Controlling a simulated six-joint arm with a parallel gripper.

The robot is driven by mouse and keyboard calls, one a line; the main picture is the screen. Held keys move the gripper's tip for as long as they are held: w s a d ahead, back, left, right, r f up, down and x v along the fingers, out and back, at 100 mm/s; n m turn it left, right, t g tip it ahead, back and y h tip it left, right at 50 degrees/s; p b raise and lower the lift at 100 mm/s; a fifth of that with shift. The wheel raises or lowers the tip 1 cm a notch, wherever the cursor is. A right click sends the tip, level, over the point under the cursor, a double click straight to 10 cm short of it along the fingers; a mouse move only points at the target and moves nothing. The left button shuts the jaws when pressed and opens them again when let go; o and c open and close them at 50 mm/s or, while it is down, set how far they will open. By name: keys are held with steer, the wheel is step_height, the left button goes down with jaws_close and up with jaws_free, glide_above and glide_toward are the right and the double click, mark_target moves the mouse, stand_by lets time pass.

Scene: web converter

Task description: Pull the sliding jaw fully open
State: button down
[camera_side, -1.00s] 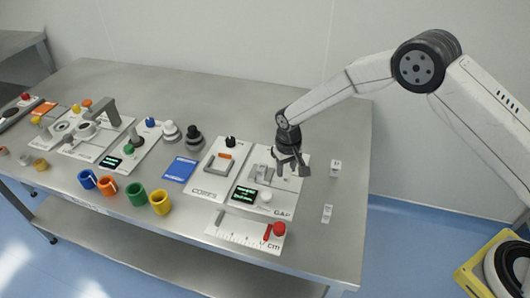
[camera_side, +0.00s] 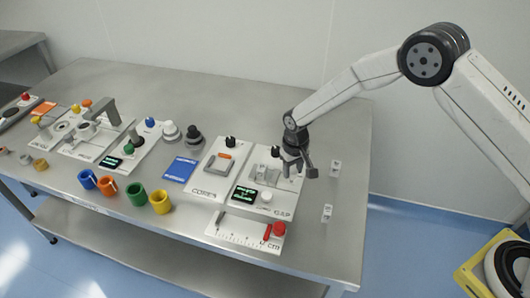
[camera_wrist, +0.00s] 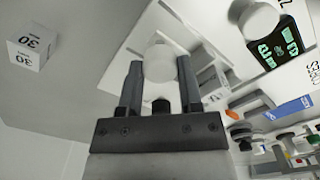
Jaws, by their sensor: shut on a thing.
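The gauge board marked GAP (camera_side: 283,214) lies near the right end of the table, with a display (camera_side: 244,195), a white knob (camera_side: 266,196) and a grey block (camera_side: 262,172) on it. My gripper (camera_side: 298,172) is low over the board's right side. In the wrist view, the fingers (camera_wrist: 160,75) are shut on a pale rounded handle (camera_wrist: 160,62), which I take to be the sliding jaw's. The jaw's body and its track are mostly hidden by my gripper, so its exact opening cannot be read.
Two small white blocks (camera_side: 336,168) (camera_side: 327,213) lie right of the board. A ruler plate (camera_side: 240,229) with a red knob lies in front. The CORES board (camera_side: 203,191) stands to the left. A black knob (camera_side: 276,151) stands behind. The table's right side is mostly clear.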

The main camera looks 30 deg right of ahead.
steer(key=shift+s+d, duration=0.35)
steer(key=shift+d, duration=0.05)
steer(key=shift+c, duration=1.3)
jaws_free()
steer(key=shift+d, duration=0.1)
steer(key=shift+r, duration=3.95)
